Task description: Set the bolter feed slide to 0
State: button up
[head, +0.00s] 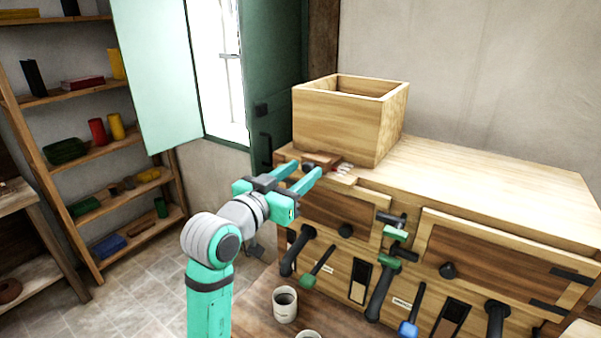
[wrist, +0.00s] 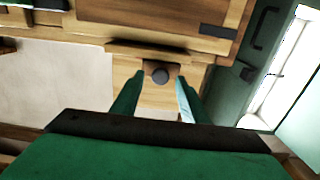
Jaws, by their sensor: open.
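My gripper (head: 306,177) is open and empty, its two teal fingers at the left front top edge of the wooden cabinet (head: 490,180). A brown wooden block (head: 321,159) lies just beyond the fingertips, with small red and white marks (head: 342,168) beside it. In the wrist view, a dark round knob (wrist: 160,75) on pale wood shows between the fingers (wrist: 155,98), with no visible contact. The cabinet front has two upright slots with dark and pale parts, one left (head: 360,280) and one right (head: 450,319). I cannot tell which part is the bolter feed slide; labels are unreadable.
An open wooden box (head: 345,125) stands on the cabinet beyond the gripper. Levers with green (head: 318,268) and blue (head: 408,328) handles stick out from the front. A grey cup (head: 285,304) stands below. A green shutter (head: 275,80) is behind; shelves (head: 110,145) stand at left.

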aim_at(316, 158)
jog(key=shift+w+d, duration=0.15)
jog(key=shift+w, duration=0.05)
grip_shut()
jog(key=shift+x, duration=3.15)
grip_release()
jog(key=shift+w+d, duration=0.1)
